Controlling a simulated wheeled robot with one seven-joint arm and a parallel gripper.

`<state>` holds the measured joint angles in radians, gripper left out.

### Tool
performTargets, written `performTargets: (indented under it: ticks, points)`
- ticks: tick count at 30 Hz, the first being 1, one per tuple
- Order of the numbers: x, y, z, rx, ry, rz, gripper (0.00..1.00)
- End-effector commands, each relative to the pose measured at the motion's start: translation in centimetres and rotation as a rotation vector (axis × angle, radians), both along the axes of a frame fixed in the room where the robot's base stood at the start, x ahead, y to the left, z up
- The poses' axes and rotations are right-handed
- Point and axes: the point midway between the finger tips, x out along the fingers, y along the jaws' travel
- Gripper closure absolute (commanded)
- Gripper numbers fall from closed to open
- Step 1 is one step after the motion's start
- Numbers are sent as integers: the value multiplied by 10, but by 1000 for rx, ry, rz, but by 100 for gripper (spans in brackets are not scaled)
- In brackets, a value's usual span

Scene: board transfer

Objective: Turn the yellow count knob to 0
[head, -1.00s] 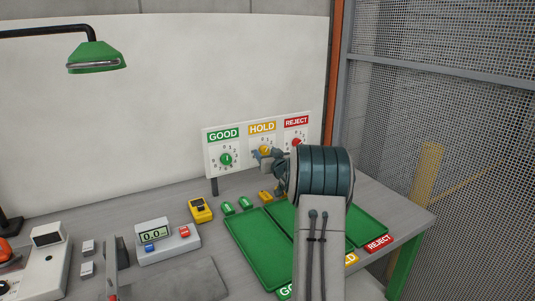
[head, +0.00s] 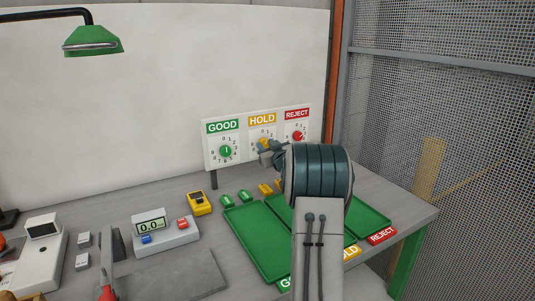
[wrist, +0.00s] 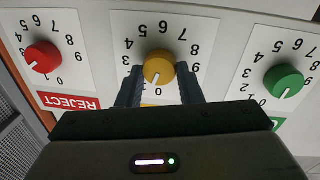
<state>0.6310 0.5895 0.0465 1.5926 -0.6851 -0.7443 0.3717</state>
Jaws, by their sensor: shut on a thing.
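The yellow knob (wrist: 159,68) sits on the middle white dial card of the panel. My gripper (wrist: 160,82) is shut on it, one dark finger on each side. In the wrist view the picture is upside down; the knob's white mark points down and slightly left. In the head view the yellow knob (head: 263,141) shows under the HOLD sign (head: 262,119), partly covered by my gripper (head: 268,149).
The green knob (wrist: 283,81) and red knob (wrist: 42,57) sit on either side, close to my fingers. Below the panel are green trays (head: 258,250), a yellow meter (head: 199,203) and a box with a 0.0 display (head: 151,226). A mesh fence (head: 470,130) stands at right.

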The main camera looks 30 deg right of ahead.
Motion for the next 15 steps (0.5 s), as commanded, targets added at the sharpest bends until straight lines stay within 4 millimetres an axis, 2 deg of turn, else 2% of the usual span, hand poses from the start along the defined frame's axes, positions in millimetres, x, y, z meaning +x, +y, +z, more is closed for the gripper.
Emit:
performTargets:
  ticks: [1,15]
  points:
    - [0,0,-6,-36,0,0,90]
    - [0,0,-3,-294,16,0,90]
